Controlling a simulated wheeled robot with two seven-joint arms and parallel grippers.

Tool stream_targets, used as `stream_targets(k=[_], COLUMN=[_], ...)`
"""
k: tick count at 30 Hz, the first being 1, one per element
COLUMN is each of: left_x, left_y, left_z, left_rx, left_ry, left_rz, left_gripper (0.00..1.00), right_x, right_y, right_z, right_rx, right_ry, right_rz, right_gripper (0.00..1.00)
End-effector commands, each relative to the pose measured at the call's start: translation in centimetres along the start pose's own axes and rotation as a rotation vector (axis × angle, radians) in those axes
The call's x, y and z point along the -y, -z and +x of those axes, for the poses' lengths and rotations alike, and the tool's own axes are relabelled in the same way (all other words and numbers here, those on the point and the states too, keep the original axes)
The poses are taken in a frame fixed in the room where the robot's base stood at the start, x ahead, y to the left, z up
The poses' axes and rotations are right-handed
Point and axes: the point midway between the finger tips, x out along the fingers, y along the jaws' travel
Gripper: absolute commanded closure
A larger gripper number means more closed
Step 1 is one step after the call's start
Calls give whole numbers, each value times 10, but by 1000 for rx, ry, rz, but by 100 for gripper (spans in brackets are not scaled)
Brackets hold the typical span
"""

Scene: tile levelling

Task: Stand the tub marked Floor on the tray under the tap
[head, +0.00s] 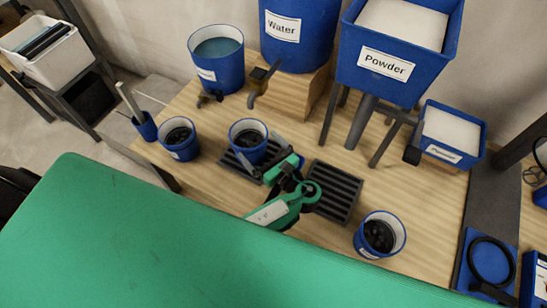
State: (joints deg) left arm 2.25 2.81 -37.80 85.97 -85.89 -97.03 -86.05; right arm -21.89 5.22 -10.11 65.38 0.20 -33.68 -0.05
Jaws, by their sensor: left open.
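A blue tub (249,153) with dark contents stands upright on a dark slatted tray (229,161), in front of the Water tank's tap (258,86). A similar tub (184,152) stands to the left on the wood, and another (366,247) stands at the front right. Their labels are too small to read, so I cannot tell which is marked Floor. My left gripper (280,166) is open, just right of the tub on the tray and partly over the tray. I cannot tell whether it touches the tub. My right gripper is not in view.
A second slatted tray (338,192) lies right of my gripper, below the Powder hopper (361,94). The Water tank (302,50) stands on a wooden block (290,98). A water-filled bucket (224,74) and a powder bin (449,160) flank them. Bare wood lies around the front-right tub.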

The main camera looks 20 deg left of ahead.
Motion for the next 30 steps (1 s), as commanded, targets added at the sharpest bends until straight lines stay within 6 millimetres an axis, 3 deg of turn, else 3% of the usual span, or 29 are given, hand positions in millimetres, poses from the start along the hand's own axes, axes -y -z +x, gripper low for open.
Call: stream_targets(k=[6,12,30], left_x=[0,0,0], left_y=[-1,-1,0], left_z=[-35,-54,-57], left_rx=[-2,0,0], left_ry=[1,1,0], left_rz=[2,0,0], left_gripper=[0,0,0], right_x=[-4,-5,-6], right_y=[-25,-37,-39], right_z=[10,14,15], right_rx=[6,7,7], right_ry=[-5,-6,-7], right_rz=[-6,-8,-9], right_gripper=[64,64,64])
